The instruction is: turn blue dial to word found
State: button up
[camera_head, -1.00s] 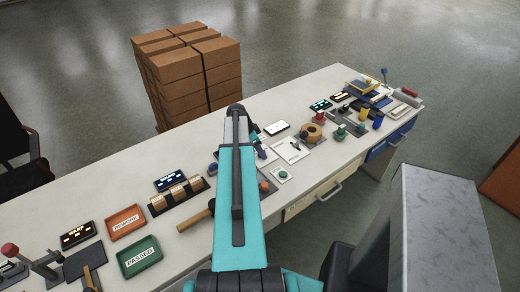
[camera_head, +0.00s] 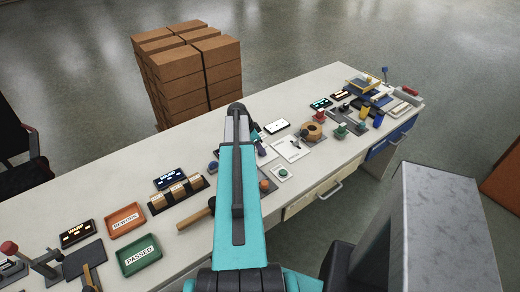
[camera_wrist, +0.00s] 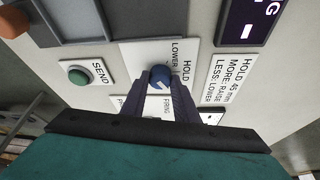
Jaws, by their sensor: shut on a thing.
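The blue dial (camera_wrist: 160,76) stands on a white plate in the wrist view, with a pale mark on its face. My gripper (camera_wrist: 161,84) has its two dark fingers closed on the dial's sides. In the head view my own arm covers the gripper and the dial.
In the wrist view a green button (camera_wrist: 79,75) marked "SEND" is left of the dial, and an instruction card (camera_wrist: 229,79) is right. In the head view, trays (camera_head: 140,255), displays and tools crowd the long table (camera_head: 306,92). Stacked boxes (camera_head: 190,70) stand behind.

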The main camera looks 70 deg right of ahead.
jog(key=shift+f, duration=0.1)
jog(key=n+b, duration=0.2)
jog(key=shift+s+a+n+t+h, duration=0.2)
jog(key=shift+n+t+h, duration=0.1)
jog(key=shift+t+h, duration=0.1)
jog(key=n+t+b, duration=0.1)
jog(key=n+b, duration=0.1)
jog(key=n, duration=0.1)
jog(key=shift+s, duration=0.1)
jog(key=shift+s+d+n+t+h+b, duration=0.15)
jog(key=shift+n+t+b, duration=0.35)
jog(key=shift+n, duration=0.9)
jog(key=shift+s+a+n+t+h+b, duration=0.25)
jog(key=shift+n+t, duration=0.35)
jog(key=shift+n, duration=0.8)
jog(key=shift+w+d, duration=0.2)
jog(key=o, duration=1.1)
jog(key=shift+c, duration=0.2)
jog(key=shift+r, duration=0.2)
